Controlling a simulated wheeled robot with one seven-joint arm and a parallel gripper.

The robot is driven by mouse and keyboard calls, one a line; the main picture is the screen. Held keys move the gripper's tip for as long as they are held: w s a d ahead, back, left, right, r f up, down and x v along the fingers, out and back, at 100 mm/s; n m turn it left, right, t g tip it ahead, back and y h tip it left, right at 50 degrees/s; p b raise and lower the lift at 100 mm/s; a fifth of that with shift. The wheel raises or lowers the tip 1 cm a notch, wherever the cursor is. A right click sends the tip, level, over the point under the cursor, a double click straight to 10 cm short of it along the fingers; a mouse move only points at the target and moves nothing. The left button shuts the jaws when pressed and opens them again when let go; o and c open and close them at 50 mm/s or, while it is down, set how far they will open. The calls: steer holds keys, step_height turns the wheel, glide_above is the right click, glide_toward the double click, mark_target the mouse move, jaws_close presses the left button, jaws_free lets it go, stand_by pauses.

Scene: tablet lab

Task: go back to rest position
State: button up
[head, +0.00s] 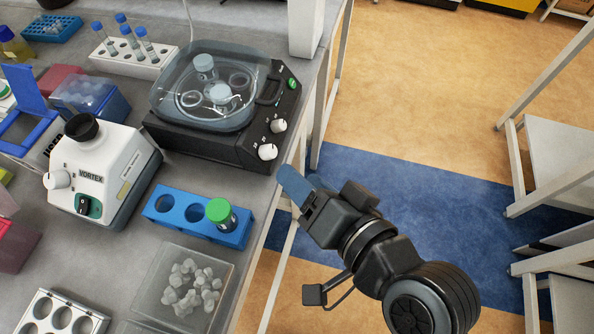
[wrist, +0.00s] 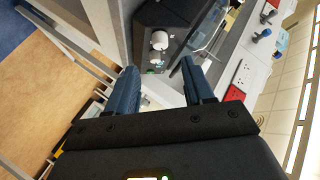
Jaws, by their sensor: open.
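My gripper (head: 296,186) is at the right edge of the bench in the head view, over the blue floor strip and just in front of the black centrifuge. Its blue fingers point up and left. In the wrist view the two fingers of my gripper (wrist: 162,85) stand apart with nothing between them. The gripper touches nothing that I can see.
On the grey bench (head: 130,180) stand a black centrifuge (head: 215,145), a white vortex mixer (head: 100,170), and a blue rack (head: 178,215) holding a green-capped tube (head: 219,213). A clear box (head: 150,300) lies nearer. White shelving (head: 560,160) stands right; the floor between is clear.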

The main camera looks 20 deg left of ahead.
stand_by(0.5)
steer(key=s+d+f+m+t+h, duration=0.25)
steer(key=s+d+h, duration=0.2)
steer(key=d, duration=0.45)
steer(key=s+d+f+m+t+h, duration=0.1)
steer(key=s+d+f+t+h, duration=0.15)
steer(key=s+d, duration=0.45)
steer(key=s+d+r+n+h, duration=0.1)
steer(key=s+d+r+h, duration=0.1)
steer(key=s+d, duration=0.3)
steer(key=s+d+r+n+t+h, duration=0.1)
steer(key=s+d+r+n+h, duration=0.1)
steer(key=s+d+r, duration=0.2)
steer(key=s+d, duration=0.1)
steer(key=d, duration=0.1)
steer(key=shift+s+d+r+t, duration=0.25)
steer(key=shift+s+d+t, duration=0.05)
steer(key=shift+s+d, duration=0.1)
stand_by(0.4)
